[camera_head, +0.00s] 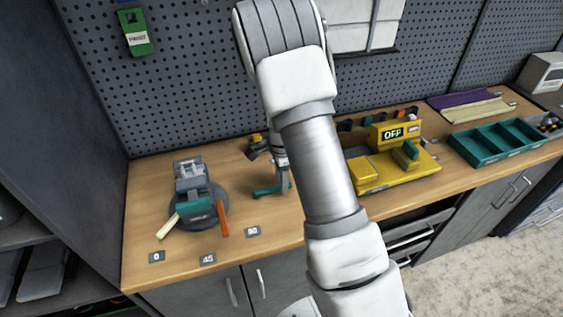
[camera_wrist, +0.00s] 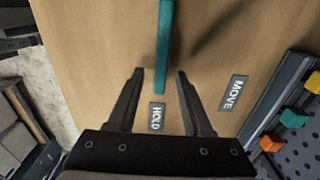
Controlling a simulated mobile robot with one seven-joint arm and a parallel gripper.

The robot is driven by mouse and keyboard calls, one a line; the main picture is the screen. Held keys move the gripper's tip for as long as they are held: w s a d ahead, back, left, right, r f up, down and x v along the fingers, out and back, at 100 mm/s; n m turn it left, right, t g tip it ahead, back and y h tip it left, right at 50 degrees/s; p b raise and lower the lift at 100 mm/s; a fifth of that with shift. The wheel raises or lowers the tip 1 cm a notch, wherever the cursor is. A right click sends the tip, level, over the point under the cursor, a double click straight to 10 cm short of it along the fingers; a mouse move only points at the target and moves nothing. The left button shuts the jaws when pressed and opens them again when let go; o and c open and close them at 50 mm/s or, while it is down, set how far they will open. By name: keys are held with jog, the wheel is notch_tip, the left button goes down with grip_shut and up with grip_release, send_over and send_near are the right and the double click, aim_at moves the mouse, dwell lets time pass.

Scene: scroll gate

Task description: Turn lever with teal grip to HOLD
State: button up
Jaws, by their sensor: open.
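The lever's teal grip (camera_wrist: 163,48) is a long straight bar in the wrist view, running down from the top edge. Its near end sits just above the HOLD label (camera_wrist: 156,117) in the picture. The MOVE label (camera_wrist: 233,93) lies to the right. My gripper (camera_wrist: 160,72) is open, with one finger on each side of the bar's near end. I cannot tell whether the fingertips are level with the bar or above it. In the head view a teal bar (camera_head: 268,190) shows low on the bench, partly hidden by my arm. The lever's pivot is not clear.
A grey device (camera_head: 190,172) with a teal part and an orange handle stands left on the wooden bench. A yellow unit (camera_head: 372,174) reading OFF and a teal tray (camera_head: 496,141) stand right. A pegboard (camera_head: 180,90) rises behind. The front bench edge is clear.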

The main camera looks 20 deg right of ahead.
notch_tip(320, 180, up, 17)
dwell(0.4)
